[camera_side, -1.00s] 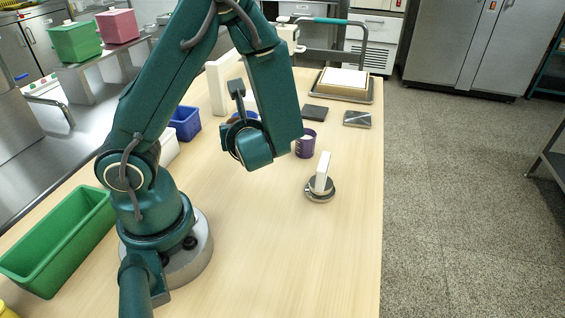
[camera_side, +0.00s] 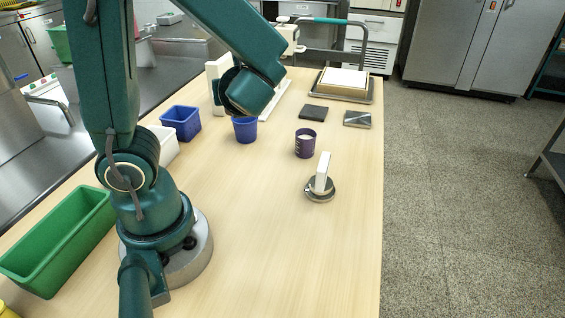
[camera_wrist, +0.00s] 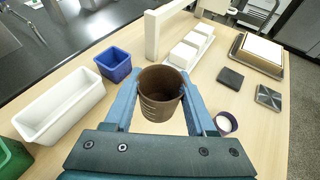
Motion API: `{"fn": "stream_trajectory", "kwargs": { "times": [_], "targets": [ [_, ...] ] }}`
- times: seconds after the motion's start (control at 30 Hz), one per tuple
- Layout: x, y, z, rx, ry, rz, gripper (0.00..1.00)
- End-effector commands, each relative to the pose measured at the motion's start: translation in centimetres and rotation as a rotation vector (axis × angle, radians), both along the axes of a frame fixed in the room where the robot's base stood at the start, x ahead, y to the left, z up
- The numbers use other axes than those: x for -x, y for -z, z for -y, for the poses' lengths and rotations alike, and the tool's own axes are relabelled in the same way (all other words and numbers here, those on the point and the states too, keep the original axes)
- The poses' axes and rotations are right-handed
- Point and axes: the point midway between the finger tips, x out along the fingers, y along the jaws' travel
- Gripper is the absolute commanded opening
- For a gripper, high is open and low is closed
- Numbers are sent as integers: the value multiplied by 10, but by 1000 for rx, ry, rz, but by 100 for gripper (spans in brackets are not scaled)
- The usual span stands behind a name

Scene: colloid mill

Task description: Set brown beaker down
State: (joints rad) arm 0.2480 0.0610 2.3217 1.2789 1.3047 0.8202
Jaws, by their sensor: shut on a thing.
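The brown beaker (camera_wrist: 159,88) sits upright between the blue fingers of my gripper (camera_wrist: 160,98) in the wrist view, with its open top toward the camera and pale graduation marks on its side. My gripper is shut on it.
A purple cup (camera_side: 305,143) with white contents and a round metal base with a white upright (camera_side: 320,180) stand to the right. A blue bin (camera_side: 181,122), white bin (camera_wrist: 60,104) and green bin (camera_side: 58,240) line the left. The front table is clear.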

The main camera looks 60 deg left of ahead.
Motion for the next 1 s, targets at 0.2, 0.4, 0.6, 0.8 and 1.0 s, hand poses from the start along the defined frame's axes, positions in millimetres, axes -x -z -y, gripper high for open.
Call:
{"fn": "stream_trajectory", "kwargs": {
  "times": [0.2,0.4,0.6,0.8,1.0],
  "targets": [
    [5,-7,0,1,-47,-5,5],
    [18,1,3,1,-175,-4,5],
    [35,12,9,-1,-347,-5,5],
    [61,28,29,-2,-652,-5,5],
    [89,45,82,-5,-1193,-3,5]
  ]
}}
